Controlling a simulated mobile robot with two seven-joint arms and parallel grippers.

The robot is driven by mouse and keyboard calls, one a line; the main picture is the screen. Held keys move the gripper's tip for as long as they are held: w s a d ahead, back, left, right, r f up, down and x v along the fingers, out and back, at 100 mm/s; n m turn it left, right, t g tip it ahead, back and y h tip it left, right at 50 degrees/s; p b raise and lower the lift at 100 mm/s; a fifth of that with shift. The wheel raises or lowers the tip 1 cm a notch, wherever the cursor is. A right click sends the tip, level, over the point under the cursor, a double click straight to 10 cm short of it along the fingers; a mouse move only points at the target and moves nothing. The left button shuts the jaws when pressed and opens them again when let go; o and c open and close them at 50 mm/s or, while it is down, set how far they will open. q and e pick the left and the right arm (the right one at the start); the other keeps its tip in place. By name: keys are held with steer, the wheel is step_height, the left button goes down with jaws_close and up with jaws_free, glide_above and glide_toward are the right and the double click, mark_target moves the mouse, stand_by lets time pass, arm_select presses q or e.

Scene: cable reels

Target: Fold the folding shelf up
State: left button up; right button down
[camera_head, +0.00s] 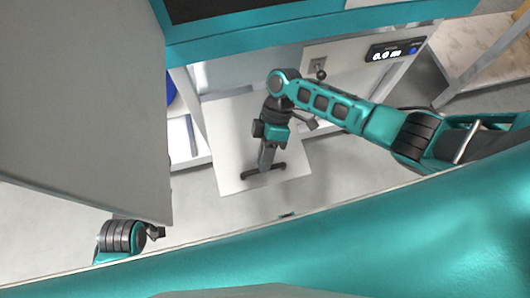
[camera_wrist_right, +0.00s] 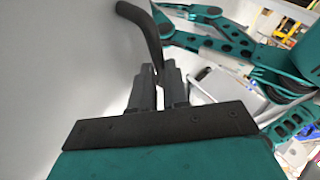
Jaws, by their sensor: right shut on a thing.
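The folding shelf is a light flat panel (camera_head: 225,135), tilted below the teal-edged worktop in the head view. A dark bar handle (camera_head: 250,175) is fixed near its lower edge. My right gripper (camera_head: 266,168) reaches down over the panel and is shut on this handle. In the right wrist view, the black curved handle (camera_wrist_right: 143,25) runs down to my right fingertips (camera_wrist_right: 158,75), beside the pale panel surface (camera_wrist_right: 60,70). The fingers hide the gripped part. Part of my left arm shows at lower left in the head view, but I cannot make out its gripper.
A teal-edged worktop (camera_head: 300,35) is above the shelf. A white cabinet front with a small display (camera_head: 394,50) and a dark knob (camera_head: 321,75) is behind my right arm. A large grey panel (camera_head: 80,100) blocks the left side. Grey floor shows around the shelf.

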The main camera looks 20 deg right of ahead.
steer(key=shift+w+d+r+t, duration=0.1)
steer(key=shift+w+t, duration=0.05)
steer(key=shift+w, duration=0.3)
steer(key=shift+w+r+t, duration=0.1)
steer(key=shift+w+t, duration=0.05)
steer(key=shift+w, duration=0.25)
steer(key=c, duration=1.2)
jaws_free()
steer(key=shift+f, duration=0.1)
steer(key=shift+o, duration=0.4)
steer(key=shift+s, duration=0.15)
steer(key=v, duration=1.3)
steer(key=shift+p, duration=0.3)
steer(key=shift+f, duration=0.15)
